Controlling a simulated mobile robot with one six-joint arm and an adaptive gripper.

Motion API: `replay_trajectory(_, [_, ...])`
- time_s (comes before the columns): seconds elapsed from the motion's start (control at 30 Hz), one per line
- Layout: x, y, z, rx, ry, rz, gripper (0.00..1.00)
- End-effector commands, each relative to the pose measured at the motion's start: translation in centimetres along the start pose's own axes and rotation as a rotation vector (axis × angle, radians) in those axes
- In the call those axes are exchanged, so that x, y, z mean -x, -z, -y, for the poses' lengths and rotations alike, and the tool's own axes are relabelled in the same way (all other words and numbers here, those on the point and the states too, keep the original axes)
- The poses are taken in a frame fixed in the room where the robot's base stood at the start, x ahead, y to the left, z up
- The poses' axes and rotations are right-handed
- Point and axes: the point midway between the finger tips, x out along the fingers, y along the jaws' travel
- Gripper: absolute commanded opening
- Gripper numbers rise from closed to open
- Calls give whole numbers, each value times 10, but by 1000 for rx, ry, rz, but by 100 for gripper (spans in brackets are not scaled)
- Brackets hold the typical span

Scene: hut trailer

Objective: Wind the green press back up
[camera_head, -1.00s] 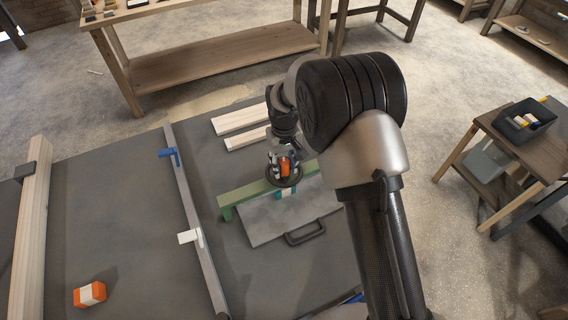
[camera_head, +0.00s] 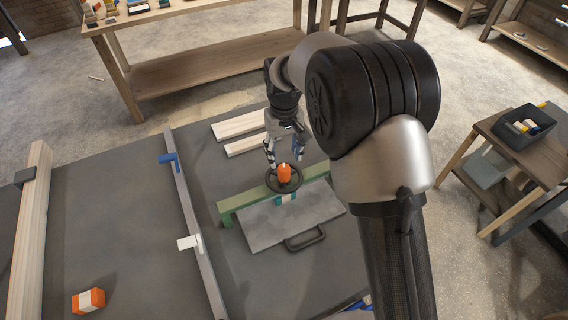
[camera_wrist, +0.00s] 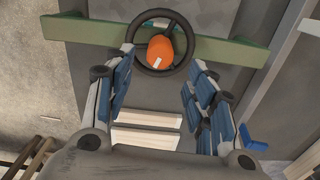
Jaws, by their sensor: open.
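The green press (camera_head: 245,197) is a green beam spanning a grey plate (camera_head: 285,220) with a dark handle at its front. A black handwheel (camera_head: 299,184) sits on top of the beam, with an orange knob (camera_head: 284,173) standing up from it. A teal part (camera_head: 286,197) shows under the wheel. My gripper (camera_head: 284,154) is open and empty, above and just behind the knob. In the wrist view the beam (camera_wrist: 225,48), wheel (camera_wrist: 185,30) and knob (camera_wrist: 160,52) lie beyond my spread fingers (camera_wrist: 160,75), and the knob is clear of them.
Pale wooden boards (camera_head: 238,125) lie behind the press. A metal rail (camera_head: 190,210) with blue and white clamps runs to its left. An orange and white block (camera_head: 88,301) lies at front left. A side table with a dark bin (camera_head: 524,127) stands at right.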

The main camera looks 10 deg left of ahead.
Motion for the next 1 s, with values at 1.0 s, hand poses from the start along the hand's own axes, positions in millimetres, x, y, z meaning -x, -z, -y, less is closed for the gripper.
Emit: replay_trajectory(1.0, [65,-16,-15,-36,-3,-29,51])
